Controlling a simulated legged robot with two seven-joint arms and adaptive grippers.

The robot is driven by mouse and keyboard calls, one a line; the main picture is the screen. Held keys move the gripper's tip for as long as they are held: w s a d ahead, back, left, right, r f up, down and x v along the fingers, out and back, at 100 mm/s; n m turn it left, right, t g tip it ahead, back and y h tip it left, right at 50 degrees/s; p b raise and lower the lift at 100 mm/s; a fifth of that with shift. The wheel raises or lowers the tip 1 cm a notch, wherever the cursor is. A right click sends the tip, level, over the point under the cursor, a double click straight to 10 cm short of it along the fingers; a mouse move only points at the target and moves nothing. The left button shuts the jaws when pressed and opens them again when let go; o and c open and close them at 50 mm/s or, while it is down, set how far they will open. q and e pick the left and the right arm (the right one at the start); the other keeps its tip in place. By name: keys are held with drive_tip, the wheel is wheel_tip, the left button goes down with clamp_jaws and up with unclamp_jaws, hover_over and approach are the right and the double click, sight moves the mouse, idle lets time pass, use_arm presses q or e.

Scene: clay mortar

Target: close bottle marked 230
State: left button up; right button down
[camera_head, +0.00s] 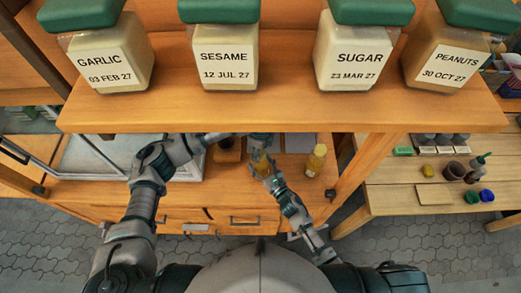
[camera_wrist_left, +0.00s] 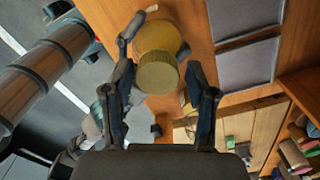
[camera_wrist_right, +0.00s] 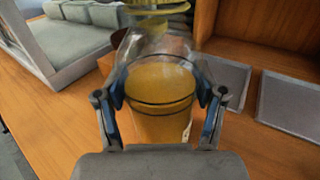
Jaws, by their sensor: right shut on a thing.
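A clear bottle of yellow-orange contents (camera_wrist_right: 160,92) stands upright under the shelf and also shows in the head view (camera_head: 260,165). Its ribbed yellow cap (camera_wrist_left: 158,74) is at its top, near the upper edge of the right wrist view (camera_wrist_right: 156,8). I cannot tell how tightly it sits. My right gripper (camera_wrist_right: 160,84) is shut around the bottle's body. My left gripper (camera_wrist_left: 158,62) is open above, one finger on each side of the cap, with small gaps. A second yellow bottle (camera_head: 316,160) stands to the right. No 230 marking is readable.
A wooden shelf (camera_head: 280,110) with several labelled, green-lidded jars, such as sugar (camera_head: 352,55), overhangs the work area. Grey trays (camera_wrist_right: 287,104) lie beyond the bottle. A cushioned, frame-sided box (camera_wrist_right: 85,40) is at left. Bare wood shows around the bottle.

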use_arm(q)
drive_tip(key=shift+o, duration=0.6)
use_arm(e)
drive_tip(key=shift+f, duration=0.1)
use_arm(q)
wheel_tip(320, 180, up, 12)
drive_tip(key=shift+f, duration=0.1)
use_arm(e)
unclamp_jaws()
